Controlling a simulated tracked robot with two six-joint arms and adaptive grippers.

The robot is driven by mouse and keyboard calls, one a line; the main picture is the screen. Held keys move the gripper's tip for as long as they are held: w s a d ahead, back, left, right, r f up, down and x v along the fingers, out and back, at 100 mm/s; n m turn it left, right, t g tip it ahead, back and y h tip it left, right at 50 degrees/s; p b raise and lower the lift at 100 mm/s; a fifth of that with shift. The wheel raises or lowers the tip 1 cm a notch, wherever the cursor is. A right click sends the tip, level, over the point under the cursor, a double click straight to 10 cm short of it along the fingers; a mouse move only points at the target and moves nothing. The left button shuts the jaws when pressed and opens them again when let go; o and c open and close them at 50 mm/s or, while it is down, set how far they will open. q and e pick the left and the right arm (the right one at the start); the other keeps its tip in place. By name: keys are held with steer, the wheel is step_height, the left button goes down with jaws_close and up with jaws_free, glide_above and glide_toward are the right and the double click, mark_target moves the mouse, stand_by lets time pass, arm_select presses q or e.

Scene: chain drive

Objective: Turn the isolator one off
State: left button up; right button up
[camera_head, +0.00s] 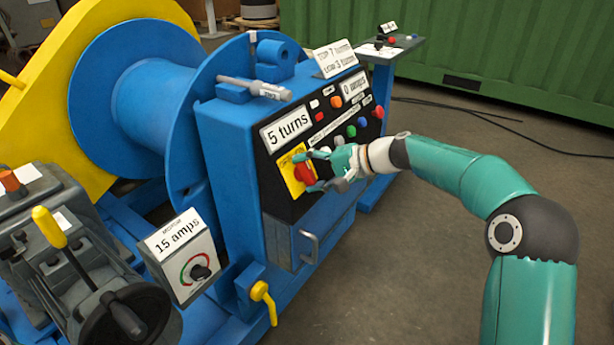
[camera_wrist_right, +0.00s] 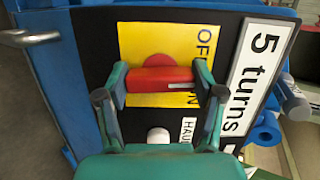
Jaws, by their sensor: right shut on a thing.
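The isolator is a red rotary handle (camera_head: 304,174) on a yellow plate (camera_head: 289,180) at the lower left of the blue cabinet's black panel. In the right wrist view the red handle (camera_wrist_right: 160,80) lies crosswise on the yellow plate (camera_wrist_right: 137,42), its white mark toward the picture's right. OFF is printed at the plate's upper right; the lettering near the handle's lower right is partly hidden. My right gripper (camera_head: 312,171) is shut on the handle, one finger at each end, as the wrist view shows (camera_wrist_right: 160,92). My left gripper is not in view.
The panel carries a "5 turns" display (camera_head: 287,130) and several coloured buttons close to my right gripper. Below are a drawer handle (camera_head: 309,246) and a yellow lever (camera_head: 264,298). A "15 amps" meter box (camera_head: 180,250) stands at left.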

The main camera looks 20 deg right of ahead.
steer(key=n, duration=0.3)
steer(key=n+b, duration=0.1)
steer(key=shift+s+a+f+g+h, duration=0.1)
steer(key=shift+s+f+g+h, duration=0.05)
steer(key=shift+f+g+h, duration=0.2)
steer(key=shift+n+h+b, duration=0.55)
steer(key=shift+n+b, duration=0.05)
steer(key=shift+n, duration=1.1)
steer(key=o, duration=1.1)
steer(key=shift+o, duration=0.2)
steer(key=shift+r, duration=0.2)
steer(key=shift+d+r, duration=0.2)
steer(key=shift+d, duration=0.1)
steer(key=v, duration=1.1)
steer(key=shift+s+d, duration=0.2)
steer(key=shift+s, duration=0.05)
